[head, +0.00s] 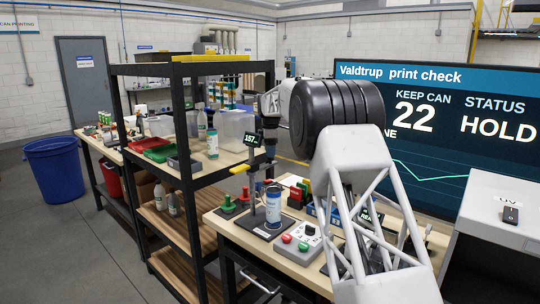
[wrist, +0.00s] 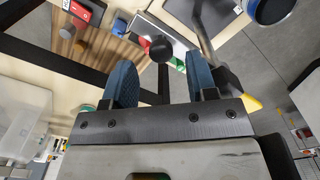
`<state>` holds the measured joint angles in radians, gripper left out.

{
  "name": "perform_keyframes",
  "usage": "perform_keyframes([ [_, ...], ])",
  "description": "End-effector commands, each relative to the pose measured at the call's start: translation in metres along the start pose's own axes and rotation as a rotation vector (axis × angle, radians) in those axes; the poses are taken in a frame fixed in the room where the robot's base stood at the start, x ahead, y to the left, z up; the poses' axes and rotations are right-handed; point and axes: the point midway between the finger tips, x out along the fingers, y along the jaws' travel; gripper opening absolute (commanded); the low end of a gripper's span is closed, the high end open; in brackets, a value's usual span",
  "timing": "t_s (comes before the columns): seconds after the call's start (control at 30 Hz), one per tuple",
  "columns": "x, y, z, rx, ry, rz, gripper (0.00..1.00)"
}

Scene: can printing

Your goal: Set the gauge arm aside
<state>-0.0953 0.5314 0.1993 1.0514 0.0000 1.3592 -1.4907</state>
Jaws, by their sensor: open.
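The gauge stand shows in the head view with a lit display (head: 252,140) on its post. A gauge arm with a yellow end (head: 240,168) sticks out to the left below the display. A blue and white can (head: 273,207) stands upright on the gauge base (head: 258,232). In the wrist view the grey post runs down past the right finger, and a yellow tip (wrist: 253,103) shows beside it. My gripper (wrist: 161,70) is open, its two blue fingers apart with nothing held. A dark round knob (wrist: 161,48) appears between the fingertips; I cannot tell whether it is near them.
A button box (head: 300,243) with red and green buttons sits right of the gauge on the bench. A black-framed shelf (head: 189,190) with trays and bottles stands close on the left. A large screen (head: 440,130) reads HOLD. A blue bin (head: 57,170) stands far left.

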Motion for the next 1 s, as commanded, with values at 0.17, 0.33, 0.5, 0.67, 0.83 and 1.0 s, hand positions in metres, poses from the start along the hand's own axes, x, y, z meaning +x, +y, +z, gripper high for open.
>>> perform_keyframes([
  [0.17, -0.024, 0.0, 0.0, 0.0, 0.0, 0.001, 0.52],
  [0.33, -0.043, 0.001, 0.0, 0.0, 0.0, 0.001, 0.52],
  [0.5, -0.052, 0.0, 0.0, 0.0, 0.0, 0.001, 0.52],
  [0.67, -0.054, 0.0, 0.0, 0.0, 0.0, 0.0, 0.52],
  [0.83, -0.054, 0.0, 0.0, 0.0, 0.0, 0.0, 0.52],
  [1.0, -0.056, -0.003, 0.001, 0.006, 0.0, 0.002, 0.52],
])
